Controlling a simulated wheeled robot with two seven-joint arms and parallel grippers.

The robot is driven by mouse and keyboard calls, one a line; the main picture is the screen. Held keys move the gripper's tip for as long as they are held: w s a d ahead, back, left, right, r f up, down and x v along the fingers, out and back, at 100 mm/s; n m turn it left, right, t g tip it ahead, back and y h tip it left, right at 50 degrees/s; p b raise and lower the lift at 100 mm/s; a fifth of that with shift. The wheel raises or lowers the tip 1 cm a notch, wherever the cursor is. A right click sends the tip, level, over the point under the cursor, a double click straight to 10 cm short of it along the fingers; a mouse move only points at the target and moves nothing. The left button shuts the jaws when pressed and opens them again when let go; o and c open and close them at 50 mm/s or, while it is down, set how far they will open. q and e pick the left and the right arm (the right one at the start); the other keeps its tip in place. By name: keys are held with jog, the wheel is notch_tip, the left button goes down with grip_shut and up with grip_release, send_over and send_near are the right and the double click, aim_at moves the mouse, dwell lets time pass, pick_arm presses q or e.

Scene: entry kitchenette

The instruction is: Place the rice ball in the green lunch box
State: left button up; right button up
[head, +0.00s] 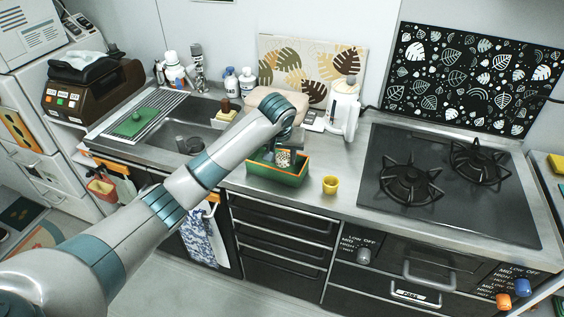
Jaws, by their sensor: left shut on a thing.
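The green lunch box (270,178), with an orange rim, stands on the steel counter between the sink and the stove. My left gripper (285,152) points down over the lunch box and is largely hidden behind its own wrist. It is shut on the rice ball (284,159), a small white, dark-speckled thing that shows at the box's opening. I cannot tell whether the rice ball touches the floor of the box. My right gripper is not in view.
A yellow cup (330,185) stands just right of the lunch box, near the counter's front edge.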

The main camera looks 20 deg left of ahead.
aim_at(282, 155)
pick_arm(q)
jog(key=shift+w+a+f, duration=0.2)
jog(key=shift+w+f, duration=0.15)
jog(key=shift+w, duration=0.25)
jog(key=shift+w+a+f, duration=0.2)
jog(key=shift+w+f, duration=0.15)
jog(key=shift+w, duration=0.2)
jog(key=shift+f, duration=0.1)
jog(key=shift+f+p, duration=0.35)
jog(key=shift+p, duration=0.1)
notch_tip(282, 155, down, 3)
jog(key=shift+r+p, duration=0.1)
jog(key=shift+p, duration=0.4)
jog(key=shift+f, duration=0.25)
jog(key=o, duration=1.2)
jog(key=shift+c, duration=0.2)
